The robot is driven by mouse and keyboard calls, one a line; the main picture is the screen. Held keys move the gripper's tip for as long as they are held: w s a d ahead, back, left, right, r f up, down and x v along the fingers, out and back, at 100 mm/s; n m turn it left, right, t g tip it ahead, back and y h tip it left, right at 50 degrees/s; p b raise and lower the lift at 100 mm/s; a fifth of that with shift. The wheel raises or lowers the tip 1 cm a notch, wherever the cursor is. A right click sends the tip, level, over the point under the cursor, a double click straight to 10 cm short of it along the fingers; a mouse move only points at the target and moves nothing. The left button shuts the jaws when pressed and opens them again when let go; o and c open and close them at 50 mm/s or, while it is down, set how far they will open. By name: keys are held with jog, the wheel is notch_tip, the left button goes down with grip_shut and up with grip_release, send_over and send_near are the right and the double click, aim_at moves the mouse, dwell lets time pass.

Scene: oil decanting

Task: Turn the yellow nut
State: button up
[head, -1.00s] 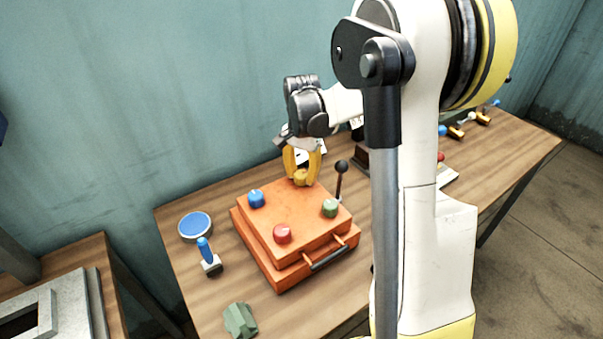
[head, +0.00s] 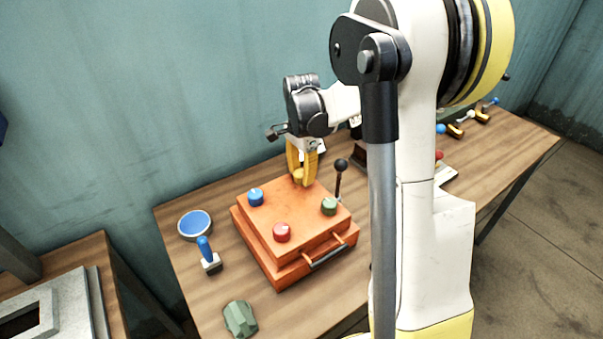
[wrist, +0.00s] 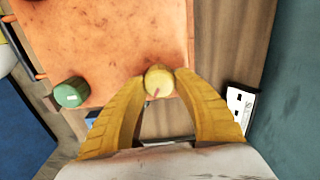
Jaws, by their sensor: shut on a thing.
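The yellow nut (wrist: 159,80) sits at the far corner of the orange box's top (head: 310,226). In the wrist view it lies between the tips of my yellow fingers, with a small reddish mark on its face. My gripper (head: 299,178) points down over that corner and is shut on the nut. In the head view the fingers partly hide the nut (head: 298,174). Other round knobs on the box are blue (head: 256,197), red (head: 282,232) and green (head: 329,206); the green one also shows in the wrist view (wrist: 71,92).
A black-knobbed lever (head: 341,166) stands close to my gripper's right. A blue round dish (head: 195,225), a blue-handled stamp-like thing (head: 208,255) and a green block (head: 240,318) lie left and in front. The wall (head: 150,100) is close behind.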

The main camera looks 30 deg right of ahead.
aim_at(302, 172)
jog(key=o, duration=1.2)
notch_tip(302, 172, up, 12)
